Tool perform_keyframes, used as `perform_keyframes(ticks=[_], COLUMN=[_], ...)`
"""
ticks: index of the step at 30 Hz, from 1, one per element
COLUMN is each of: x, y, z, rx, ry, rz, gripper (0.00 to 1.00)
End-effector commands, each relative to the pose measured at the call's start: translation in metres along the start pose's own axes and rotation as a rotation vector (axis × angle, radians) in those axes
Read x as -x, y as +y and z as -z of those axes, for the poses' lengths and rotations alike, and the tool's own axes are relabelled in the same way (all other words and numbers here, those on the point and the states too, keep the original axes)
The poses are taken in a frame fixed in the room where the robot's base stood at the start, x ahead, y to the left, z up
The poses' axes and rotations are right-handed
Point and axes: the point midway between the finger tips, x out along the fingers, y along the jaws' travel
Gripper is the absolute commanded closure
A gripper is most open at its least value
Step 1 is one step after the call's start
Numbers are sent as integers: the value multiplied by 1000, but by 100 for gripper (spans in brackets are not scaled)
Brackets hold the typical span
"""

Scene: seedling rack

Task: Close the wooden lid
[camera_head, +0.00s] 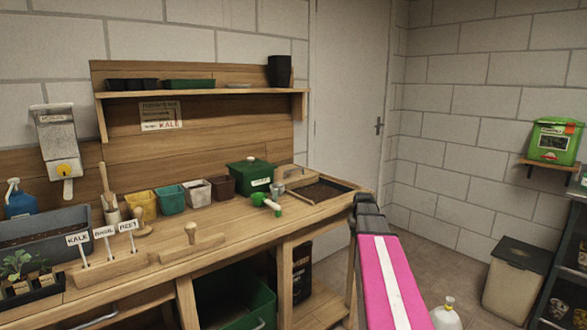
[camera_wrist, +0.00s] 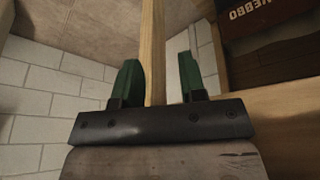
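A wood-framed soil box (camera_head: 349,184) is set in the right end of the bench, with dark soil showing, uncovered. A pale wooden board (camera_head: 300,182) with a grey handle-like part lies at its left side; it looks like the wooden lid, though I cannot tell surely. In the wrist view my gripper (camera_wrist: 160,80) has two green fingers standing apart. A wooden post (camera_wrist: 153,40) shows between them, with a gap to the right finger; it does not look gripped. In the head view my pink-and-white arm reaches the bench's right front corner and the fingers are hidden.
A green-handled tool (camera_head: 265,202) and a green box (camera_head: 250,177) are left of the soil box. A dark sack (camera_head: 302,270) stands under the bench; its lettering appears in the wrist view (camera_wrist: 262,12). A lidded bin (camera_head: 515,280) stands by the right wall.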

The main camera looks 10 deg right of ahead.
Motion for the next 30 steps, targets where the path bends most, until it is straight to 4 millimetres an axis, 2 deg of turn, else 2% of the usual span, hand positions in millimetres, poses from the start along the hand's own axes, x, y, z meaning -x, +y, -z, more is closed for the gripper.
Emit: perform_keyframes(ticks=[1, 3, 6, 12, 18, 23, 26, 30], x=[8, 19, 32, 56, 78, 95, 103, 108], y=[28, 55, 85, 133, 171, 183, 171, 145], z=[24, 42, 60, 88, 115, 144, 168, 192], rx=[-8, -12, -16, -24, -46, -91, -144, -218], ry=[23, 48, 75, 114, 144, 155, 151, 131], rz=[-14, -28, -46, -74, -93, -89, -69, -38], gripper=[62, 62, 62, 62, 62, 62, 62, 62])
